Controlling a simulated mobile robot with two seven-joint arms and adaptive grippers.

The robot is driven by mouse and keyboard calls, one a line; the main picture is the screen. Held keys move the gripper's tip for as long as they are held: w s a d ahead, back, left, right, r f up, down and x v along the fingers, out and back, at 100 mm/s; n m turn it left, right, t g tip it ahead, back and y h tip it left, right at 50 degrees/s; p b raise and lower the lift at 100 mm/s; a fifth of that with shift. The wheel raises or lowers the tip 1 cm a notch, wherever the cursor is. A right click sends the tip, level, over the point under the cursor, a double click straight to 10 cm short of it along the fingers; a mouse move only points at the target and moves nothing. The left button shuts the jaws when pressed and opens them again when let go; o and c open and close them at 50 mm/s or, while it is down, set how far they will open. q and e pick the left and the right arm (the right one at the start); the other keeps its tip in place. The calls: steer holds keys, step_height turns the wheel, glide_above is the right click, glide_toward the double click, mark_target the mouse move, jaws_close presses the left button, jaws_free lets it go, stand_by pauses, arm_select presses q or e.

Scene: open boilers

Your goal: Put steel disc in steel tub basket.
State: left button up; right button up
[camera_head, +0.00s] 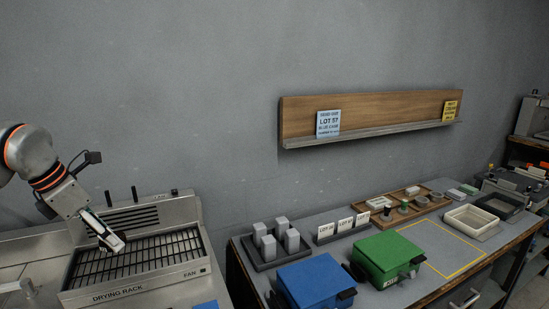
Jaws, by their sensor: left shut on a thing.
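My left gripper (114,244) comes in from the left and points down over the dark slatted top of the steel drying rack (190,268). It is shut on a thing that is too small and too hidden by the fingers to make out. I cannot tell whether it is the steel disc, and I see no steel disc elsewhere. I cannot pick out a steel tub basket in this view. My right gripper is not in view.
A blue box (312,284) and a green box (386,256) stand on the right-hand table, with a grey holder of blocks (262,262) behind. A yellow-outlined area (440,246) is clear. A wooden wall shelf (370,113) hangs above.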

arm_select(q)
steer(key=s+d+f+m+g+y, duration=0.1)
steer(key=d+f+m, duration=0.3)
steer(key=m, duration=0.5)
steer(key=s+d+f+m+g, duration=0.4)
steer(key=d+m, duration=0.3)
steer(key=m, duration=0.3)
steer(key=s+d+f+m+g+y, duration=0.1)
steer(key=s+d+f+m+g, duration=0.2)
steer(key=d+m, duration=0.3)
steer(key=shift+s+f+m+y, duration=0.3)
steer(key=shift+f+m, duration=0.6)
steer(key=shift+m, duration=1.2)
